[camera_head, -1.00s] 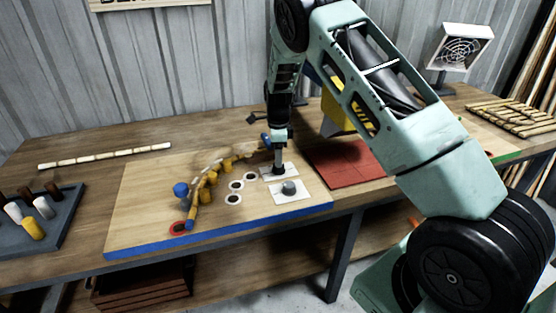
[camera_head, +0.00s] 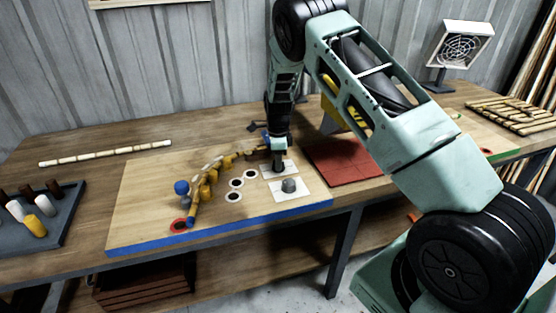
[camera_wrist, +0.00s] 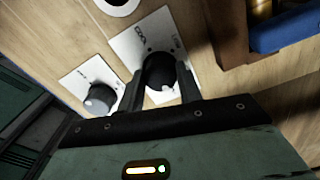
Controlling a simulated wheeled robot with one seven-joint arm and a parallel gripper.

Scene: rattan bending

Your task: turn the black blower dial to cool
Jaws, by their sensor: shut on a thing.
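The black blower dial (camera_wrist: 158,71) sits on a white plate (camera_wrist: 128,44) with printed lettering, where "COOL" is readable in the wrist view. My gripper (camera_wrist: 160,88) is shut on the black dial, with one finger on either side of it. In the head view my gripper (camera_head: 279,166) points straight down at the white plate (camera_head: 266,174) and hides the dial. The dial's pointer direction is hard to tell.
A grey dial (camera_head: 289,185) on its own white plate stands close in front. A curved rattan piece (camera_head: 207,180) among yellow pegs lies to the left. A red mat (camera_head: 345,160) lies to the right. A blower-like grille box (camera_head: 460,45) stands at the back right.

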